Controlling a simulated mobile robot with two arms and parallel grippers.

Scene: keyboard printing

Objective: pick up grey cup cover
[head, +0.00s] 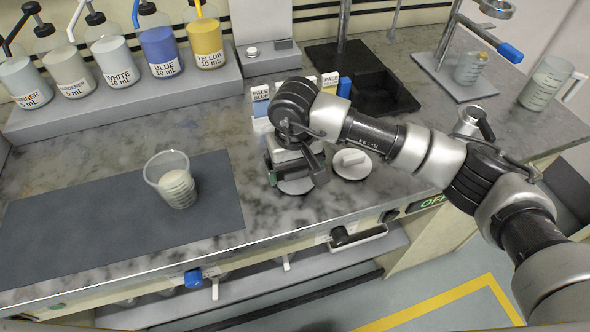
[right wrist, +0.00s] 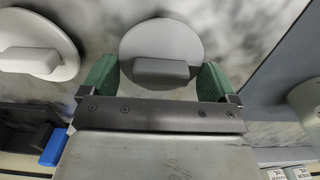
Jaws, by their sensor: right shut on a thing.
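The grey cup cover (right wrist: 160,35) is a round disc with a block-shaped handle, and it lies between the green fingers of my right gripper (right wrist: 158,75) in the right wrist view. In the head view the cover (head: 296,187) shows at the counter's front, partly hidden under my right gripper (head: 292,172). The right gripper points down and is shut on the cover. I cannot tell whether the cover is clear of the counter. My left gripper is out of view.
A whiter cover (head: 352,165) lies close to the right of the gripper. A cup (head: 174,180) stands on the dark mat (head: 80,220). Bottles, including the blue one (head: 160,45), line the back shelf. A black sink (head: 375,92) lies behind.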

